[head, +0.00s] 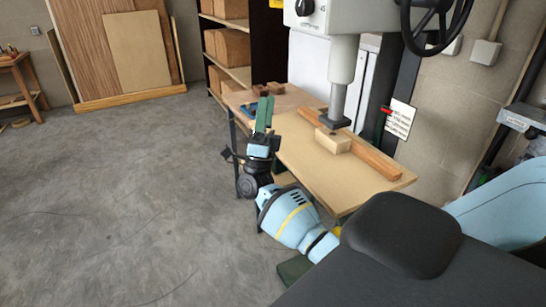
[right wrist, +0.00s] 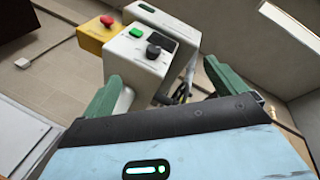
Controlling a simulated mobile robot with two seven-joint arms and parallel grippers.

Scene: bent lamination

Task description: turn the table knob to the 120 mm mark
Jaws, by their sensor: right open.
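A white machine head with a black knob (head: 304,7) shows at the top of the head view; a black knob (right wrist: 153,51) also shows on a white control box in the right wrist view. I cannot tell which knob sets the table. A scale card (head: 399,119) with a red pointer (head: 386,111) is beside the column; its marks are too small to read. The machine table (head: 310,155) is below the spindle. My right gripper (head: 264,113) points up near the table's left edge, open and empty, apart from both knobs. My left gripper is out of view.
A wooden block (head: 332,141) and a long wooden fence (head: 365,150) lie on the table under the spindle (head: 341,75). A black handwheel (head: 435,22) is at upper right. The wrist view shows green (right wrist: 136,32) and red (right wrist: 107,20) buttons. Floor at left is clear.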

